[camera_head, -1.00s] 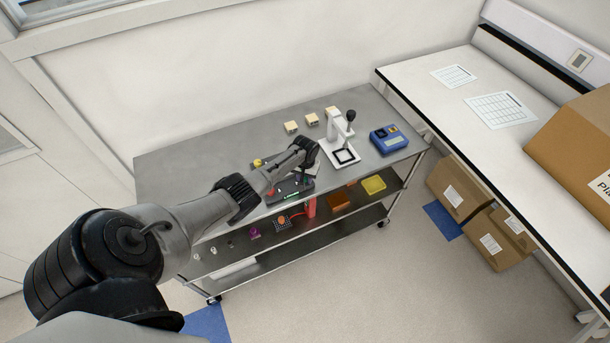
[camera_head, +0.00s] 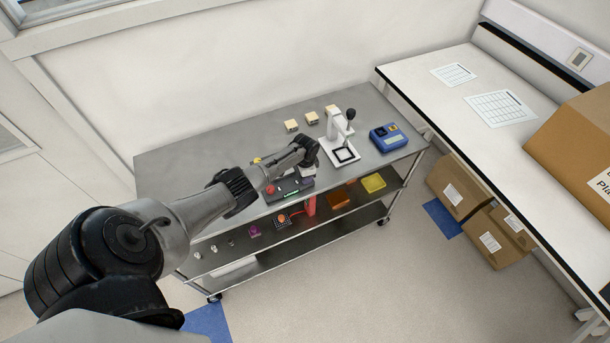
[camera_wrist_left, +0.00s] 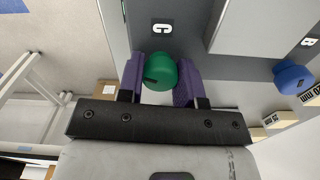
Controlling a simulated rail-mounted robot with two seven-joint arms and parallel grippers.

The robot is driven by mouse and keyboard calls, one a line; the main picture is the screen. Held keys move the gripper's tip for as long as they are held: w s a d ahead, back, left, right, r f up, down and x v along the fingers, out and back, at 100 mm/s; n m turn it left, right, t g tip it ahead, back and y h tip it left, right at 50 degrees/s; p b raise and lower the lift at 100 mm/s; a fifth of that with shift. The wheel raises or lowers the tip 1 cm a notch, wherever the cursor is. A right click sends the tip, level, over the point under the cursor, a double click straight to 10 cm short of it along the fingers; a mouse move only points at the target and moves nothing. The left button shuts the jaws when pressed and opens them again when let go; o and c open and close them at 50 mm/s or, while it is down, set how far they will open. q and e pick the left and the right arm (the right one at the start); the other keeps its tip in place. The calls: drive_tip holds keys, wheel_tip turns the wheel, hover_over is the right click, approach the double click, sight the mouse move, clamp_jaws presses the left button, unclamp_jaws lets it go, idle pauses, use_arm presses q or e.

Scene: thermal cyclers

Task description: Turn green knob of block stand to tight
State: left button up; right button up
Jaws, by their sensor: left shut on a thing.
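The green knob (camera_wrist_left: 160,72) sits between the two purple fingers of my left gripper (camera_wrist_left: 161,78) in the left wrist view. The fingers are closed against its sides, and a dark mark shows on the knob. It stands by a grey surface (camera_wrist_left: 187,22) with a small white letter label beside the knob. A blue knob (camera_wrist_left: 289,76) is to the right, apart from the gripper. In the head view, my left gripper (camera_head: 309,168) is over the front of the steel cart, and the green knob cannot be made out clearly. My right gripper is out of view.
A dark tray-like unit (camera_head: 300,190) with a red knob is on the cart (camera_head: 190,165) beside the gripper. A white stand (camera_head: 335,135), a blue device (camera_head: 388,138) and several beige blocks are nearby. Lower shelves hold coloured items. The cart top's left part is clear.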

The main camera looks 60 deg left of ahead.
use_arm(q)
drive_tip(key=m, duration=0.4)
drive_tip(key=shift+m+b, duration=0.35)
drive_tip(key=shift+m, duration=0.35)
drive_tip(key=o, duration=0.9)
drive_tip(key=shift+o, duration=0.2)
drive_tip(key=shift+r, duration=0.1)
